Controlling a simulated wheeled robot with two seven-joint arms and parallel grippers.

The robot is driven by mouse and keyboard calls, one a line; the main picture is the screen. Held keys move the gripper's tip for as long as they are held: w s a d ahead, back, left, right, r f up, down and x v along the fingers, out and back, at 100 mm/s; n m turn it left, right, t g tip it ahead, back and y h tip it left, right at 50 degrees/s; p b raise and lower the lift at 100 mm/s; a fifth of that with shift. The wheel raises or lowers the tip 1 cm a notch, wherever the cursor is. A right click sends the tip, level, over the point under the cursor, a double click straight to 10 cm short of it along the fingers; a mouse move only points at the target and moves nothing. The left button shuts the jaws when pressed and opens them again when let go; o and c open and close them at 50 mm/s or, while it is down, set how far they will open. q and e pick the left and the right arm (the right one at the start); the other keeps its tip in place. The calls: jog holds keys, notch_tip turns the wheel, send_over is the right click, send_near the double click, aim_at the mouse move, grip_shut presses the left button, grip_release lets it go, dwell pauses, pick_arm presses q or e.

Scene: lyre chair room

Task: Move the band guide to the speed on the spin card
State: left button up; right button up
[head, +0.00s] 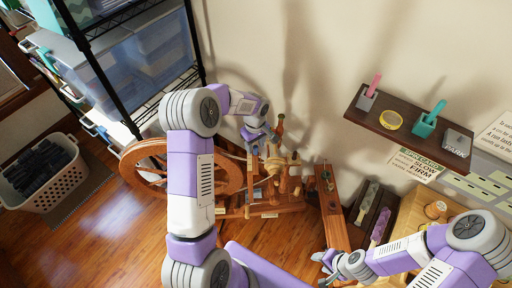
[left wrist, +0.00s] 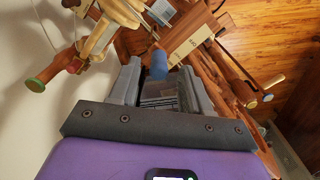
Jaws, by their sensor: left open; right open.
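The spin card (head: 415,165) hangs on the wall below the shelf and reads "SLOW" and "FIRM". The wooden spinning wheel (head: 150,168) stands on the floor. My left gripper (head: 259,138) is at the wheel's upper works; in the left wrist view its open fingers (left wrist: 160,80) point at a small blue-tipped peg (left wrist: 158,64). The peg shows between the fingertips, perhaps the band guide; I cannot tell if they touch it. A pale marked plate (left wrist: 190,45) lies just beyond. My right gripper (head: 335,268) is open and empty, low beside a wooden bench.
A dark wall shelf (head: 402,127) holds a pink-handled tool, a yellow ring, a teal item and a "PARK" block. A wire rack (head: 120,75) and a laundry basket (head: 45,175) stand at left. A narrow wooden plank (head: 333,215) stands right of the wheel.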

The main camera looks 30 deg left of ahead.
aim_at(256, 151)
pick_arm(q)
jog(key=shift+f, duration=1.4)
grip_shut()
